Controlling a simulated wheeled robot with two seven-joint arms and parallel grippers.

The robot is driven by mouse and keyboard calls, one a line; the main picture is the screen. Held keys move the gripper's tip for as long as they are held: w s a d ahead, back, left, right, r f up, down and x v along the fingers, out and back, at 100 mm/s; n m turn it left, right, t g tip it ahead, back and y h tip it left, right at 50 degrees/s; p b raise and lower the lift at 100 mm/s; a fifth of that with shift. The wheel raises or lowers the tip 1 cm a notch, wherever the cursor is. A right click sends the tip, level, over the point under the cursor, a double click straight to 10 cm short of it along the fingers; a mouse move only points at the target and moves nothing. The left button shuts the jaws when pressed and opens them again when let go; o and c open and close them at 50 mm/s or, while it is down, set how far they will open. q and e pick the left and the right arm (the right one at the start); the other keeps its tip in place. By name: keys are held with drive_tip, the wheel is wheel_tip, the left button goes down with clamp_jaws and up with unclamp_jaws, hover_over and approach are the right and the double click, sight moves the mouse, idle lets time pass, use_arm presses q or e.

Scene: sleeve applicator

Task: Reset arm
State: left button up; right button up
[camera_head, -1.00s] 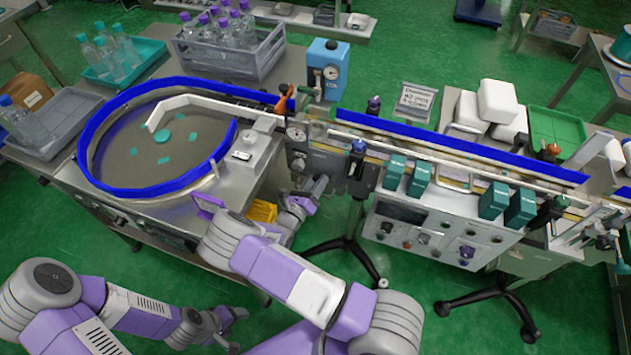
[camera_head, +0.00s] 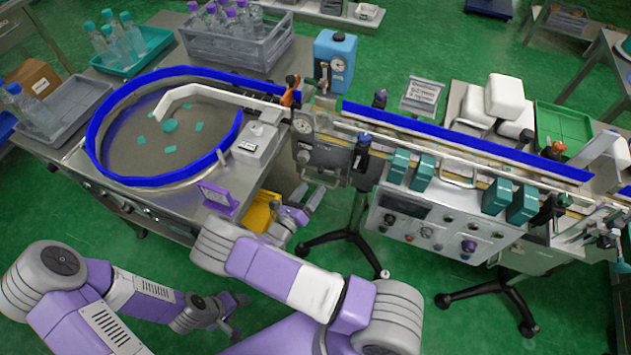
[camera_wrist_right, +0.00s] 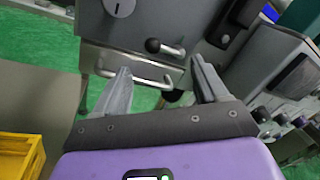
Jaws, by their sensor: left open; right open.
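My right arm reaches up from the bottom middle of the head view. Its gripper (camera_head: 312,194) is just in front of the machine's grey control box (camera_head: 325,157), beside the rotary table. In the right wrist view my right gripper (camera_wrist_right: 160,82) is open and empty, its two fingers apart. A metal bar handle (camera_wrist_right: 140,72) and a black-knobbed lever (camera_wrist_right: 165,47) on the box lie just beyond the fingertips. I cannot tell if they touch. My left gripper (camera_head: 236,312) is low at the bottom left of the head view, open, over the green floor and away from everything.
The rotary table (camera_head: 150,150) with a blue rim stands at left. A yellow bin (camera_head: 262,212) is close to my right arm; it also shows in the right wrist view (camera_wrist_right: 18,155). The conveyor (camera_head: 460,150) with teal boxes runs right. A grey crate (camera_head: 235,55) holds bottles.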

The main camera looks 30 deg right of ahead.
drive_tip(key=shift+s+a, duration=0.2)
drive_tip(key=shift+a, duration=0.1)
